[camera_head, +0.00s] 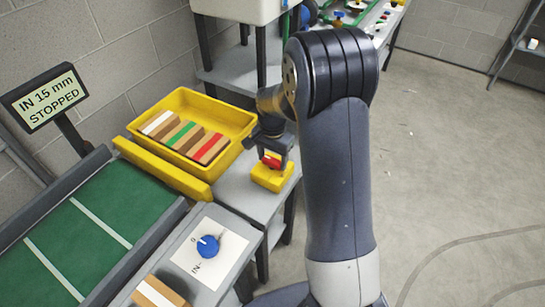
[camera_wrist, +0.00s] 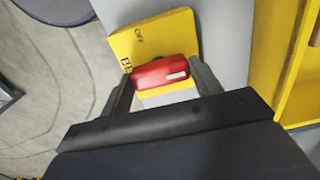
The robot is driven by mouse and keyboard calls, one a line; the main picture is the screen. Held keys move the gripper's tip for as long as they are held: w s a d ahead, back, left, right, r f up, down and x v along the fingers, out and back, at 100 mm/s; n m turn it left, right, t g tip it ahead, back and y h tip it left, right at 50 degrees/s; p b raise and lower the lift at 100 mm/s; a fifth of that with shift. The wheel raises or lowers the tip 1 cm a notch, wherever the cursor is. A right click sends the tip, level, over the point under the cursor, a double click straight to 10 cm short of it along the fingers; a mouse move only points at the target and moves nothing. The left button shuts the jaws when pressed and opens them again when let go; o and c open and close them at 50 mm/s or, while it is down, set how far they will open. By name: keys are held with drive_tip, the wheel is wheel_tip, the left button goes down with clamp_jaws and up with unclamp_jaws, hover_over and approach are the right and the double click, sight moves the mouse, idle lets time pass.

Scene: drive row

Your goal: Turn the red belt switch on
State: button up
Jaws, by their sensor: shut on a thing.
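The red belt switch (camera_wrist: 162,72) is a red rocker or lever with a pale stripe on a yellow box (camera_wrist: 155,33) with dark lettering. In the head view the yellow box (camera_head: 268,178) sits on the grey table, and the red switch (camera_head: 271,161) shows on its top. My gripper (camera_wrist: 163,76) is over the box with one finger on each side of the red switch, shut on it. In the head view my gripper (camera_head: 270,157) comes down from above onto it. Part of the box lettering is hidden.
A yellow bin (camera_head: 233,121) with several striped blocks stands left of the switch. A green conveyor (camera_head: 85,240) and a sign (camera_head: 45,97) reading "IN 15 mm STOPPED" are at left. A blue knob (camera_head: 207,246) is on a white plate in front. Open floor lies at right.

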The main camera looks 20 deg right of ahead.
sight(273, 159)
idle(0.4)
drive_tip(key=o, duration=1)
wheel_tip(273, 159, up, 11)
drive_tip(key=shift+f, duration=0.1)
wheel_tip(273, 159, down, 11)
drive_tip(key=shift+r, duration=0.1)
idle(0.4)
idle(0.4)
